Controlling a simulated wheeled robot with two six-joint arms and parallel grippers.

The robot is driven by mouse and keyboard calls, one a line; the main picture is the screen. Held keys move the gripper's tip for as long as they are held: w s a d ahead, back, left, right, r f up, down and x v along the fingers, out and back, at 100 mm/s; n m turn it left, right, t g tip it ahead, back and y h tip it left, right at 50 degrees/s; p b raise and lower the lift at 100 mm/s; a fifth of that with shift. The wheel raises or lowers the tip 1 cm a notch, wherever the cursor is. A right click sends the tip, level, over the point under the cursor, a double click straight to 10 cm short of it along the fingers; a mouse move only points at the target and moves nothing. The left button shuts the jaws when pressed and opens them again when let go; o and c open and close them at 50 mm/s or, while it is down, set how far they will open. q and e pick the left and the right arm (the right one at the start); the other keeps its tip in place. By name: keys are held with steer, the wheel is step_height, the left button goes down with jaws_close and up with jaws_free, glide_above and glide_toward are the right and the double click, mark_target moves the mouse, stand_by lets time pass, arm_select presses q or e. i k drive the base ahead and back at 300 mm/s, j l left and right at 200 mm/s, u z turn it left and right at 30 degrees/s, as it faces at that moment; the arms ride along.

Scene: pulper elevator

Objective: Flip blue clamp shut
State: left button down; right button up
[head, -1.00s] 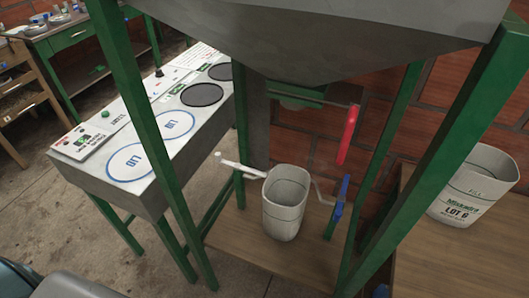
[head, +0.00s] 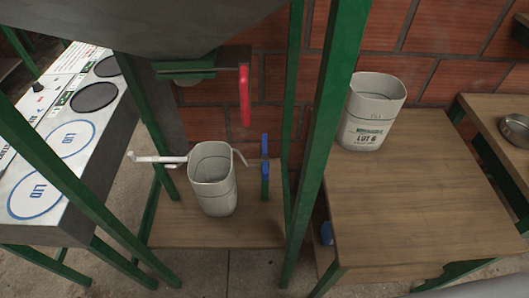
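The blue clamp appears to be the upright blue handle (head: 265,155) just right of a grey bucket (head: 214,180), under the hopper frame. A thin grey bent rod runs from near the bucket's rim toward this blue handle. A second small blue piece (head: 326,233) shows low beside a green post, partly hidden; I cannot tell what it belongs to. A red lever (head: 244,95) hangs above and left of the blue handle. Neither of my grippers is in view.
Green posts (head: 335,110) of the hopper frame (head: 180,25) stand in front. A white pipe (head: 158,158) sticks out left of the bucket. A wooden table (head: 420,200) at the right bears a "LOT 6" bucket (head: 372,112). A counter with lid circles (head: 40,190) stands left.

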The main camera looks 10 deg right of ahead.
mark_target(264, 158)
steer(key=j+z, duration=0.3)
steer(key=j, duration=1.9)
steer(key=k, duration=0.05)
